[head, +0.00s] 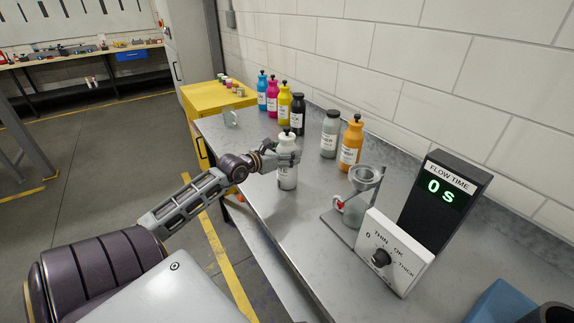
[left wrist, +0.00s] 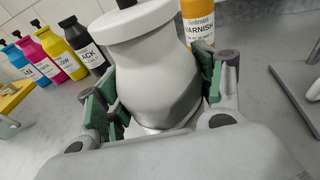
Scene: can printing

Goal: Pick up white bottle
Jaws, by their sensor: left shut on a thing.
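The white bottle (head: 287,175) stands upright at the front left part of the grey metal table (head: 258,205), with a dark nozzle on top. My left gripper (head: 284,158) is shut around the upper body of the bottle. In the left wrist view the white bottle (left wrist: 152,75) fills the middle, between the green-padded fingers of the left gripper (left wrist: 155,100). Whether the bottle's base touches the table is hard to tell. My right gripper is not in view.
Cyan, magenta, yellow and black bottles (head: 297,115) stand in a row behind. A grey bottle (head: 330,134) and an orange varnish bottle (head: 350,145) stand to the right. A flow cup stand (head: 364,180) and a flow time display (head: 445,195) are further right.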

